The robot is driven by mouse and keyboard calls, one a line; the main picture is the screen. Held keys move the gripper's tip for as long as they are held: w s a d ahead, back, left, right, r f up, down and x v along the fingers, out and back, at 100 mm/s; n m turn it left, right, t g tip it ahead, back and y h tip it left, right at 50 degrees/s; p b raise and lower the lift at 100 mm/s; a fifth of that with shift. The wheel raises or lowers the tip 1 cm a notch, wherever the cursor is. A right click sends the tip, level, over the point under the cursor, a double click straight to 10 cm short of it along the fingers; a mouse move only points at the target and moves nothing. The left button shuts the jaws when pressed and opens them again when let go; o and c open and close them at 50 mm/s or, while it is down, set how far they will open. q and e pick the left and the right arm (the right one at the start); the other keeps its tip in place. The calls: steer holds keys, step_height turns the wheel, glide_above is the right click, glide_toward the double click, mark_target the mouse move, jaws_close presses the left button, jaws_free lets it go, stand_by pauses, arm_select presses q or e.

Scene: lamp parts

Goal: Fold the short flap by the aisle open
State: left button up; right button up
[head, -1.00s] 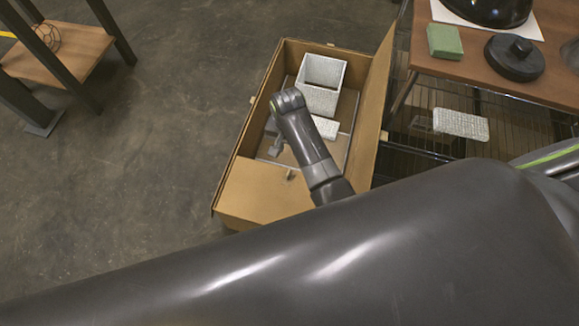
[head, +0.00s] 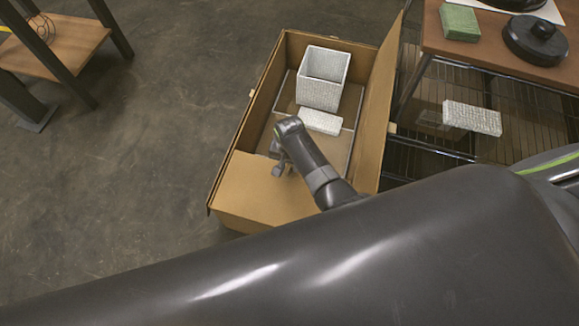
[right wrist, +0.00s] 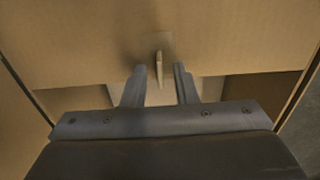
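An open cardboard box (head: 234,142) stands on the floor in the head view. Its near short flap (head: 258,193) lies flat across the near end. My right gripper (head: 281,167) is over the box at this flap's inner edge. The right wrist view shows the flap (right wrist: 80,45) filling the upper part, with a small thin upright tab (right wrist: 159,68) near its edge. My right gripper (right wrist: 159,72) is open there, one finger on each side of the tab, with a gap on both sides. My left gripper is not in view.
In the box are a white textured square bin (head: 321,93) and a white block (head: 320,121). The long right flap (head: 382,95) stands up beside a wire-shelf table (head: 480,45). A wooden stand (head: 62,45) is at far left. Floor left of the box is clear.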

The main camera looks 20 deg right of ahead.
steer(key=shift+f, duration=0.3)
steer(key=shift+c, duration=0.3)
jaws_close()
stand_by(1.0)
